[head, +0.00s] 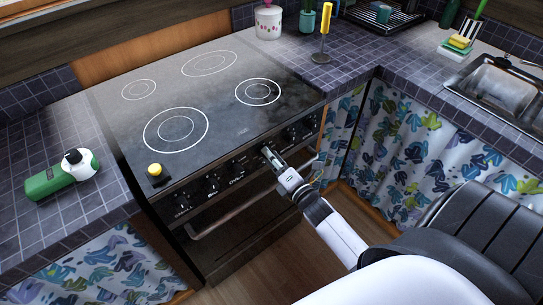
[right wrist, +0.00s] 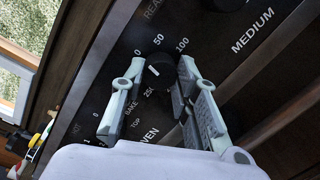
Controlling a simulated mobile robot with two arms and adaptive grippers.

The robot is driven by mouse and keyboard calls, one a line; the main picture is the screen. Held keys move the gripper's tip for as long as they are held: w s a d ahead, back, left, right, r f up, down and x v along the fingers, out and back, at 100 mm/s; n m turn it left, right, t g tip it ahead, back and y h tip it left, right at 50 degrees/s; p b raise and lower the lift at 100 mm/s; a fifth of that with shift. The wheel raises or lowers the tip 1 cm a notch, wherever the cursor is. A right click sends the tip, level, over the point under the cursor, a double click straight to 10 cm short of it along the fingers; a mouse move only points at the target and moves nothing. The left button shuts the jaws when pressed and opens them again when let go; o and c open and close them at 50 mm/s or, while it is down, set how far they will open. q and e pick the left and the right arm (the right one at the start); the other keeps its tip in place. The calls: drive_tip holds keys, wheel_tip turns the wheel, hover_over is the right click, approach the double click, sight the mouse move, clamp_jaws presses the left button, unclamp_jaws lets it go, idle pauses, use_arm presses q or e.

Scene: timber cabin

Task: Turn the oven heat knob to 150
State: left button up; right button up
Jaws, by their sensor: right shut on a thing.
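The oven (head: 235,230) has a dark front panel with a row of black knobs. My right gripper (head: 269,153) is at the middle of this panel. In the right wrist view, the black oven heat knob (right wrist: 160,70) sits between the two fingers of my right gripper (right wrist: 155,92). The gripper is shut on it. The numbers 0, 50, 100 and 250 show around the knob, with "OVEN" printed nearby. A small white mark shows on the knob; which number it points to is unclear. My left gripper is not in view.
The black glass cooktop (head: 215,100) has a yellow-topped timer (head: 155,172) at its front left corner. A green bottle (head: 60,178) lies on the left counter. A yellow-handled tool (head: 325,30) stands on the right counter. The oven handle (head: 230,212) runs below the knobs.

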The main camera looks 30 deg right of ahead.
drive_tip(key=shift+d+f+m+g+y+p, duration=0.1)
drive_tip(key=shift+m+y+p, duration=0.5)
drive_tip(key=shift+m, duration=3.7)
drive_tip(key=shift+m+g+y+p, duration=0.1)
drive_tip(key=shift+m+y+p, duration=0.5)
drive_tip(key=shift+m, duration=3.7)
drive_tip(key=shift+d+f+m+g+y+p, duration=0.1)
drive_tip(key=shift+m+y+p, duration=0.5)
drive_tip(key=shift+m, duration=3.7)
drive_tip(key=o, duration=1.2)
drive_tip(key=shift+r, duration=0.15)
drive_tip(key=shift+c, duration=0.2)
